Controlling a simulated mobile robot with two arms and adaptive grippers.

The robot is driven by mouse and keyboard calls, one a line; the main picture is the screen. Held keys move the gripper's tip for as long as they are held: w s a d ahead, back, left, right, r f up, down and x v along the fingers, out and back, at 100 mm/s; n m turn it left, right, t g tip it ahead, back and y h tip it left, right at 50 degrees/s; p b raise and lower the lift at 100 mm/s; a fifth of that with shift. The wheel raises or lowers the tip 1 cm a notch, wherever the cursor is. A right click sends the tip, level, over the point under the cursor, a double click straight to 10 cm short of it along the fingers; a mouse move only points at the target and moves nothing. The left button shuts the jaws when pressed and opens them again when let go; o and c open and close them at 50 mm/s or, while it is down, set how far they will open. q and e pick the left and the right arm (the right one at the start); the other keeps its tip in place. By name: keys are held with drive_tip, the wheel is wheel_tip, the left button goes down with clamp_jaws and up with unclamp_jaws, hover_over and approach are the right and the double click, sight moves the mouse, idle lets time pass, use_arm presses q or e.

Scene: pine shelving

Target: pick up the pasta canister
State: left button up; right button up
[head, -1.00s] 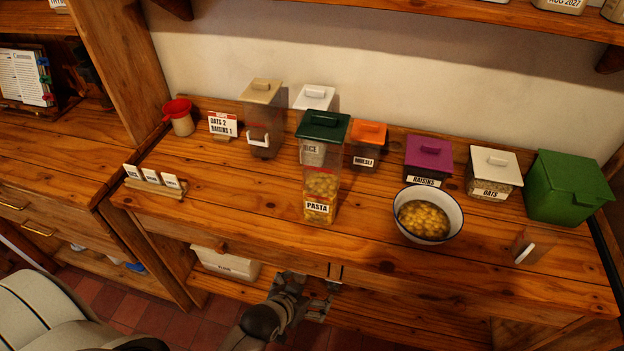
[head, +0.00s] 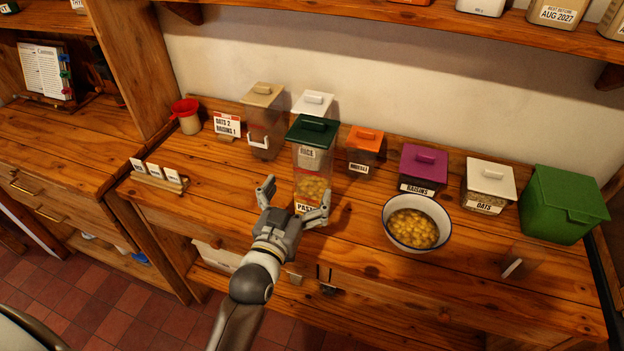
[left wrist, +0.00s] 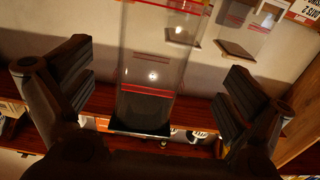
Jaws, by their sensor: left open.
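The pasta canister (head: 312,187) is a tall clear box with a dark green lid and a PASTA label, partly filled with pasta. It stands upright on the wooden counter (head: 370,225). My left gripper (head: 296,200) is open in front of it, with one finger towards each side, and hides part of the label. In the left wrist view, a clear canister (left wrist: 152,70) with a dark lid shows between the two spread fingers (left wrist: 155,95). Gaps show on both sides, and I see no finger closed on it. My right gripper is not in view.
A bowl of pasta (head: 388,232) stands to the right. Clear canisters with beige (head: 263,95), white (head: 313,103) and orange (head: 364,138) lids stand behind. Raisins (head: 424,165), oats (head: 490,180) and a green bin (head: 562,205) line the right. The counter left of the canister is fairly clear.

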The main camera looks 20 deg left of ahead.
use_arm(q)
drive_tip(key=shift+w+d, duration=0.1)
drive_tip(key=shift+w, duration=1.05)
drive_tip(key=shift+w+d+r+p, duration=0.1)
drive_tip(key=shift+w+r+p, duration=0.1)
drive_tip(key=shift+p, duration=0.15)
drive_tip(key=w+p, duration=0.1)
drive_tip(key=w, duration=0.1)
drive_tip(key=w+p, duration=0.1)
drive_tip(key=w, duration=0.1)
drive_tip(key=shift+d+r, duration=0.15)
drive_tip(key=shift+d, duration=0.05)
drive_tip(key=shift+w, duration=0.35)
drive_tip(key=c, duration=1.4)
drive_tip(key=shift+c, duration=0.4)
drive_tip(key=shift+r, duration=0.2)
